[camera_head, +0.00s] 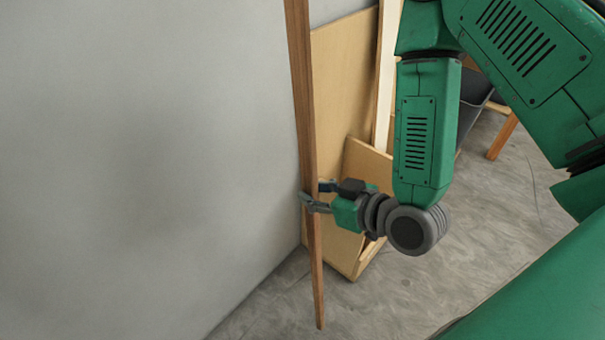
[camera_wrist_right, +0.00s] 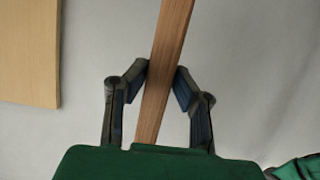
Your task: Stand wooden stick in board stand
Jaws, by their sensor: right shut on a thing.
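A long brown wooden stick (camera_head: 306,120) runs almost upright in the head view, from the top edge down to a tip above the floor or near it; I cannot tell if the tip touches. My right gripper (camera_head: 312,197) is shut on the stick at its lower half. In the right wrist view the stick (camera_wrist_right: 165,65) passes slightly tilted between the two fingers of the gripper (camera_wrist_right: 162,82). The board stand (camera_head: 362,200) is a light wooden holder on the floor behind my gripper, partly hidden by it. The stick is in front of the stand. My left gripper is out of view.
A large light board (camera_head: 340,85) and a pale plank (camera_head: 386,70) stand in the board stand. A grey wall (camera_head: 150,150) fills the left. A dark bin (camera_head: 474,95) and a wooden leg (camera_head: 502,138) are at the right. The grey floor (camera_head: 400,300) is clear in front.

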